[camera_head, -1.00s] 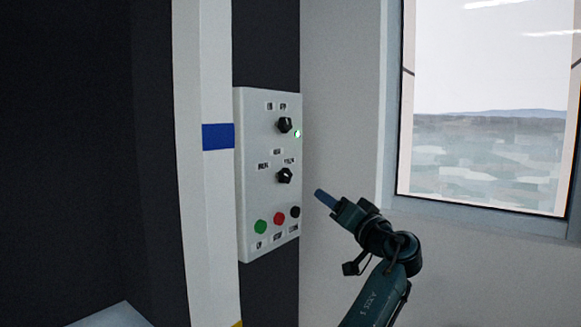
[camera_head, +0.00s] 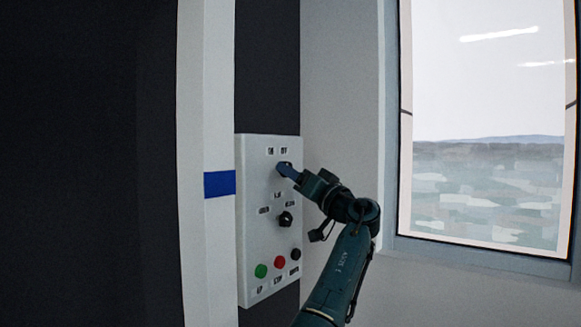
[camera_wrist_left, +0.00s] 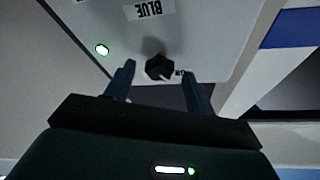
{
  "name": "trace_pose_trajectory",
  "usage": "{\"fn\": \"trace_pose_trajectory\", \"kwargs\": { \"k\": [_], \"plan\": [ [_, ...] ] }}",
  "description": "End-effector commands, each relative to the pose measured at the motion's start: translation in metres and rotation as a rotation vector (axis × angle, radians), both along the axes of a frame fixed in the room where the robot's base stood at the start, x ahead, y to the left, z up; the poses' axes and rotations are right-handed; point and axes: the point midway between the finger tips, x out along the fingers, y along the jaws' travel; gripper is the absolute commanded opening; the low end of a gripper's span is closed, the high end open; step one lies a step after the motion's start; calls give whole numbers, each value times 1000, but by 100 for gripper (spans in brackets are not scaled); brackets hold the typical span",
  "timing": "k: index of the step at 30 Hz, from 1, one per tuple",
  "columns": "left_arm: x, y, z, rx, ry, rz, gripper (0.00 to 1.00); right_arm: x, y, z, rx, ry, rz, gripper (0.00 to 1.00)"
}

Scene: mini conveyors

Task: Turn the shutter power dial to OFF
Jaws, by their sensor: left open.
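The white control panel (camera_head: 252,225) on the wall carries the upper black dial (camera_head: 279,168), largely covered by my left gripper (camera_head: 289,172) in the head view. My left gripper is open, one finger on each side of the dial. I cannot tell whether either finger touches it. A lit green lamp (camera_wrist_left: 101,49) shows beside the dial. The dial's exact pointer direction is unclear. My right gripper is not in view.
A lower black dial (camera_head: 285,219) sits below on the panel. Under it are green (camera_head: 261,271), red (camera_head: 280,262) and black (camera_head: 296,254) buttons. A white post (camera_head: 207,240) with a blue band stands left; a window (camera_head: 487,150) is at right.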

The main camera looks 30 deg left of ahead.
Motion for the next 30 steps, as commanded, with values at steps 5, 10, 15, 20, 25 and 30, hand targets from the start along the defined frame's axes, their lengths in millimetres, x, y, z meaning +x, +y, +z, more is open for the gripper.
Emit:
{"fn": "trace_pose_trajectory", "kwargs": {
  "k": [5,10,15,20,25,30],
  "plan": [
    [3,14,6,0,1,0,54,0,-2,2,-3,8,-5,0],
    [4,16,6,0,0,-1,54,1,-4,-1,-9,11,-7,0],
    [4,16,6,0,0,-1,53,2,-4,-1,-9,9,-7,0],
    [4,16,6,0,0,-1,40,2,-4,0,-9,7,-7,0],
    [4,16,6,0,1,0,26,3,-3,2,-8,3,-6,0],
    [4,16,6,1,0,-1,12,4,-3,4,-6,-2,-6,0]
  ]
}}
